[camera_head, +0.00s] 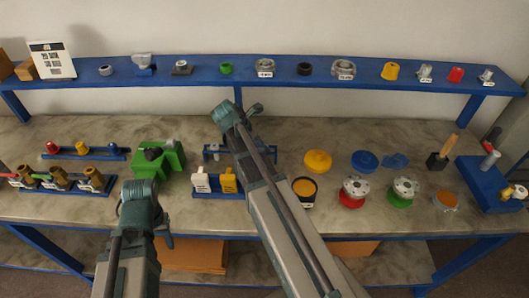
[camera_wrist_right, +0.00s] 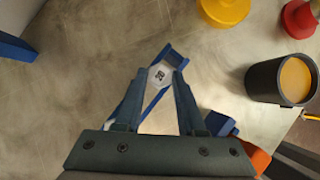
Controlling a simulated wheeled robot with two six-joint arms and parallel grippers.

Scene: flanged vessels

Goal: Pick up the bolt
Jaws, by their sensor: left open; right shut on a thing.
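The bolt (camera_wrist_right: 158,76) shows in the right wrist view as a pale hexagonal head with dark marks on top. My right gripper (camera_wrist_right: 159,86) is shut on it, with one finger on each side. The bolt's shank is hidden below the head. A blue rack (camera_wrist_right: 176,57) lies beneath and behind it; I cannot tell whether the bolt is clear of the rack. In the head view my right arm covers the bolt and part of the rack (camera_head: 213,149). My left gripper (camera_head: 163,236) is open at the table's front, its fingers mostly hidden.
A green vise-like block (camera_head: 160,158) stands left of the rack. A black cup with orange contents (camera_head: 304,187), a yellow flanged cap (camera_head: 317,160) and a red-based flanged vessel (camera_head: 353,193) stand to the right. A blue shelf (camera_head: 205,75) with small parts runs along the back.

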